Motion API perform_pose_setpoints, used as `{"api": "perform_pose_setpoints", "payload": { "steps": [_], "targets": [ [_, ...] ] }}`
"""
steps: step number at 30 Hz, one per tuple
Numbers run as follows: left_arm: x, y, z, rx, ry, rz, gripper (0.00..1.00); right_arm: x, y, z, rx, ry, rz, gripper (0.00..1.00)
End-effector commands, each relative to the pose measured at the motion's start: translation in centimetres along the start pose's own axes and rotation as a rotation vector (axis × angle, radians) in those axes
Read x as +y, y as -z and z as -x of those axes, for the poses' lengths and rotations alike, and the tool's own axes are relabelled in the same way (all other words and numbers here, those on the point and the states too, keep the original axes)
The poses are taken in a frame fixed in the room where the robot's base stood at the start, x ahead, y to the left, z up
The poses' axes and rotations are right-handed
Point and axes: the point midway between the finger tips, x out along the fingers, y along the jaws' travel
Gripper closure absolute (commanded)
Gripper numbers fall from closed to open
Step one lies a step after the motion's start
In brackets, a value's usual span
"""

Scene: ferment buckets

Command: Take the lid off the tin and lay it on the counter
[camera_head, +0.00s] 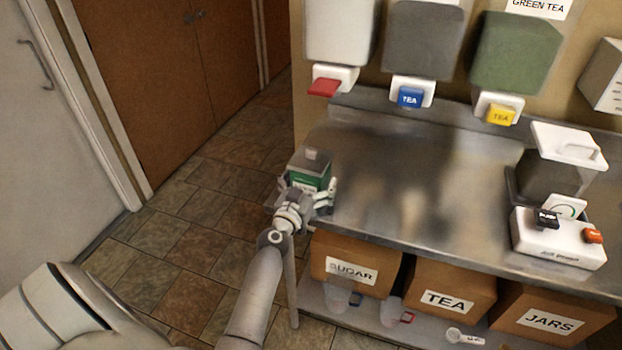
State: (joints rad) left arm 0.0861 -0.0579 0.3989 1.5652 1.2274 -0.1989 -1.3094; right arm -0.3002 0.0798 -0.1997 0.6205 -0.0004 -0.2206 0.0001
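A green tin (309,179) with a grey lid (310,160) and a small knob on top is at the left end of the steel counter (400,180). The lid sits on the tin. My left gripper (308,190) is at the near side of the tin, low down, with its fingers spread to about the tin's width, one toward each side. The gripper hides the tin's lower part, so I cannot tell whether the fingers press on it or whether the tin rests on the counter. My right gripper is out of view.
The middle of the counter is clear. Wall dispensers (423,40) hang behind. Boxes (453,290) and scoops (466,337) are on the shelf below.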

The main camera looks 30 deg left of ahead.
Motion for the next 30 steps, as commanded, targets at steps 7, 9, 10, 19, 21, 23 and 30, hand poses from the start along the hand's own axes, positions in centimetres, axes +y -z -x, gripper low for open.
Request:
{"api": "perform_pose_setpoints", "payload": {
  "steps": [7, 9, 10, 19, 21, 23, 30],
  "targets": [
    [-0.01, -0.02, -0.11, 0.0, 0.0, 0.0, 0.01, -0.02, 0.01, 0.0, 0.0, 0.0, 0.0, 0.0],
    [0.0, -0.02, -0.11, 0.0, 0.0, 0.0, 0.1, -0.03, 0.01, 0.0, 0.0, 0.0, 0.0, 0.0],
    [0.0, -0.02, -0.1, 0.0, 0.0, 0.0, 0.14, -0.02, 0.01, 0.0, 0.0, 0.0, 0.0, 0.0],
    [0.01, -0.02, -0.09, 0.0, 0.0, 0.0, 0.5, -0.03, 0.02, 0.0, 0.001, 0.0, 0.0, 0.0],
    [0.01, 0.05, -0.11, 0.001, 0.0, 0.0, 0.51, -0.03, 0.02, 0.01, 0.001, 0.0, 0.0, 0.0],
    [0.01, 0.05, -0.11, 0.001, 0.0, 0.0, 0.51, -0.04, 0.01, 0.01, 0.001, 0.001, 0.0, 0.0],
    [0.02, 0.44, -0.11, 0.001, 0.0, 0.0, 0.51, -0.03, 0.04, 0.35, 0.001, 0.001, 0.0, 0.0]
  ]
}}
